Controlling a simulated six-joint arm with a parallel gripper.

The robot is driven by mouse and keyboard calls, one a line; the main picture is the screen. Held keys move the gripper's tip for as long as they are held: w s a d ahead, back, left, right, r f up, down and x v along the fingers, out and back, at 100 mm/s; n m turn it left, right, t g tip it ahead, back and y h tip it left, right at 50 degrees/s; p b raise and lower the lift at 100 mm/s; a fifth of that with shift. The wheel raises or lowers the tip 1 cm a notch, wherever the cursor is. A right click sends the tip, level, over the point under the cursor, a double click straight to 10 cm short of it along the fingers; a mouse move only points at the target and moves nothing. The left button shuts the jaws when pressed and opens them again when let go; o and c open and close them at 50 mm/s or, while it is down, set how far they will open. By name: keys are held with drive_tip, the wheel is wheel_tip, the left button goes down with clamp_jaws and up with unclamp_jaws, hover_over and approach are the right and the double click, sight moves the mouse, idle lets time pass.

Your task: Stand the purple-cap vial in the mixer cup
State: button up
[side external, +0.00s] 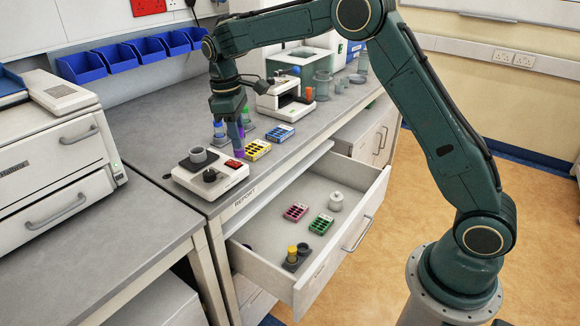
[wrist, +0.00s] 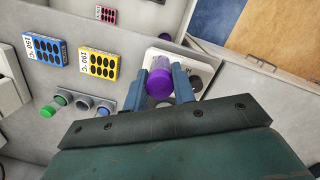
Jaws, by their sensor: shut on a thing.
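The purple-cap vial (side external: 237,134) is held between the fingers of my gripper (side external: 234,126), above the bench behind the mixer's right end. In the wrist view, its purple cap (wrist: 160,83) faces the camera between the two blue-grey fingers of my gripper (wrist: 160,76). The mixer (side external: 190,180) is a low white box with a red switch (side external: 233,164) and a dark knob (side external: 210,175). The grey mixer cup (side external: 198,154) stands on its left part; the vial is to the right of and apart from it. The cup's inside is hard to see.
Yellow (side external: 257,149) and blue (side external: 280,133) pill trays lie on the bench right of the mixer. A rack with a green-capped vial (wrist: 59,100) is close by. An open drawer (side external: 330,262) holds pink and green trays and a yellow-capped vial (side external: 292,251). A printer-like machine (side external: 60,150) stands left.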

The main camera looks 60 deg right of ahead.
drive_tip(key=w+n, duration=0.3)
drive_tip(key=n, duration=0.3)
wheel_tip(320, 180, up, 2)
drive_tip(key=n+t, duration=0.2)
drive_tip(key=n, duration=1.5)
hover_over(198, 156)
drive_tip(key=d, duration=0.2)
drive_tip(key=shift+w+a+r+n, duration=0.2)
drive_tip(key=shift+w+n, duration=0.25)
drive_tip(key=shift+n, duration=0.4)
drive_tip(key=shift+w+a+r+n, duration=0.15)
drive_tip(key=shift+w+n, duration=0.3)
drive_tip(key=shift+n, duration=0.4)
drive_tip(key=shift+f, duration=0.2)
drive_tip(key=shift+f, duration=2)
drive_tip(key=shift+f, duration=0.4)
drive_tip(key=o, duration=1.4)
drive_tip(key=shift+o, duration=0.2)
